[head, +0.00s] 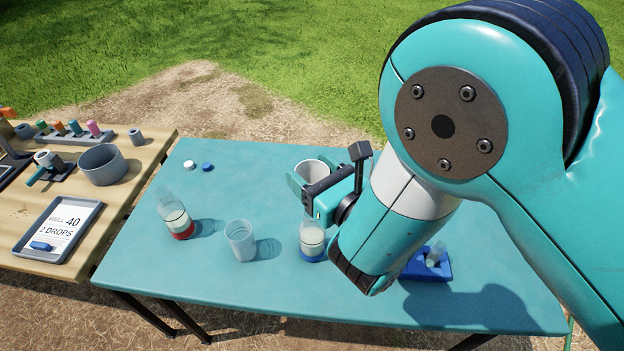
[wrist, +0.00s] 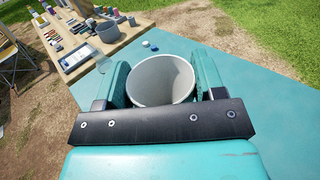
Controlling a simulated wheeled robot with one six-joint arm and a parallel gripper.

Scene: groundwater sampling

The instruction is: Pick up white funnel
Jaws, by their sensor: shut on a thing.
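The white funnel (wrist: 160,82) is between the two teal fingers of my gripper (wrist: 162,85) in the wrist view, with its wide round mouth facing the camera. In the head view the funnel (head: 316,168) shows as a white rim at my gripper (head: 308,180), above the teal table. My gripper is shut on it. The funnel's lower part is hidden behind the gripper in the head view. A bottle with a blue base (head: 312,241) stands just below the gripper in that view; I cannot tell how far apart they are in height.
A bottle with a red base (head: 178,222) and a clear empty cup (head: 240,241) stand to the left. Two caps (head: 190,165) lie at the back. A blue holder (head: 428,263) is at right. A wooden table (head: 30,205) with a grey bowl (head: 102,164) adjoins at left.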

